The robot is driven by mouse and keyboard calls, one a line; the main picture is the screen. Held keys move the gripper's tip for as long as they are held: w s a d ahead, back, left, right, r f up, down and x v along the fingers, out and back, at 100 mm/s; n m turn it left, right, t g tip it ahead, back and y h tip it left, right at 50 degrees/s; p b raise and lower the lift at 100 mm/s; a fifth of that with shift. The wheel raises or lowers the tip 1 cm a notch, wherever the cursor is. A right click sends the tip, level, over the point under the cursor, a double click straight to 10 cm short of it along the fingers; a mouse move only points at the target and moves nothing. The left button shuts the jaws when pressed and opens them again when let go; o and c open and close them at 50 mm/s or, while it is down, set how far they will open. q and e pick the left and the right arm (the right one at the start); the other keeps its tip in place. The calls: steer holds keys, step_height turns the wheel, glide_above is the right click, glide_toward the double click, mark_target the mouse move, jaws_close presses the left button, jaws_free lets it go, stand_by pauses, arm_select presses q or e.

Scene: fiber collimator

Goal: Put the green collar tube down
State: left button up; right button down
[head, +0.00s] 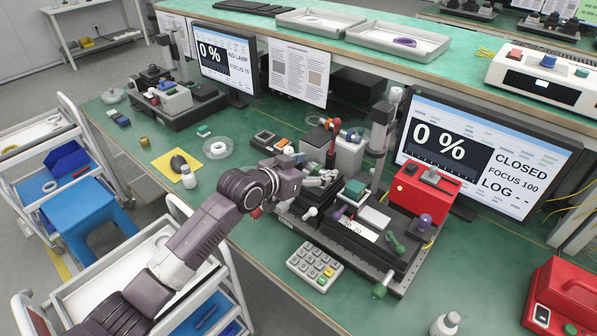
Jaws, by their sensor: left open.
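My left arm reaches in from the bottom left, and its gripper (322,180) is over the left end of the black optical bench (400,276). The gripper is open; its fingers are small here and partly blend with the metal parts around them. I cannot make out the green collar tube with certainty. A teal-green block (354,189) sits on the bench just right of the fingers, and green knobs (396,244) stand farther right. My right gripper is not in view.
A red box (425,193) and a monitor (481,157) reading 0 % and CLOSED stand right of the gripper. A keypad (314,267) lies in front of the bench. A yellow mat (167,166) is at left.

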arm_select(q)
steer(key=b+v, duration=0.1)
steer(key=v, duration=1)
steer(key=shift+s, duration=0.2)
steer(key=shift+a, duration=0.1)
steer(key=s+a+f+n+g+y, duration=0.25)
steer(key=s+a+f, duration=0.25)
steer(key=s+f, duration=0.5)
steer(key=s+a+f+n+g+y, duration=0.1)
steer(key=s+a+f+g+y, duration=0.3)
steer(key=s, duration=0.9)
steer(key=s+a+f+n+g+y, duration=0.15)
steer(key=s+a+f, duration=0.35)
steer(key=s+f, duration=0.85)
steer(key=f, duration=2.1)
steer(key=s+a+f+g, duration=0.2)
steer(key=s+a+f, duration=0.1)
steer(key=s+f, duration=1.3)
steer(key=shift+s, duration=0.75)
